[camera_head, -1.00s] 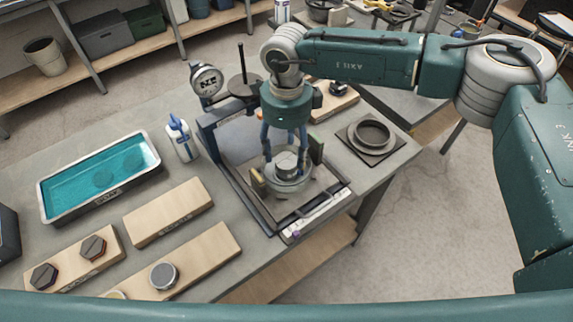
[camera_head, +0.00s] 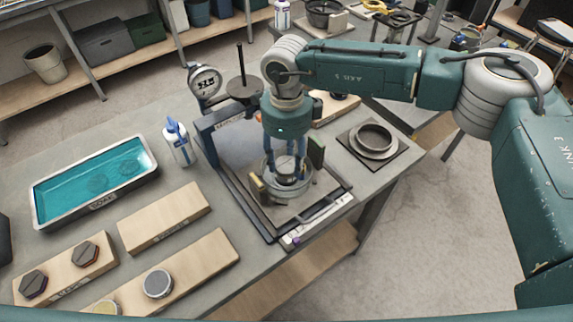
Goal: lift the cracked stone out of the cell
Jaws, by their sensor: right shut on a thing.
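My right gripper (camera_head: 288,175) points straight down over the cell (camera_head: 270,198), a round grey ring in the middle of the dark metal frame. Its blue-grey fingers reach down to the ring and are shut on the stone (camera_head: 289,170), a short grey disc. The stone's top shows between the fingers, within the ring's outline. The fingers partly hide the stone; its underside and any crack are not clear. I cannot tell whether it is clear of the cell floor. My left gripper is not in view.
A dial gauge (camera_head: 205,83) and lever post stand behind the frame. Upright blocks (camera_head: 316,151) flank the cell closely. A round dish (camera_head: 373,138) sits right; a bottle (camera_head: 181,147), teal bath (camera_head: 92,180) and wooden boards (camera_head: 165,217) lie left.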

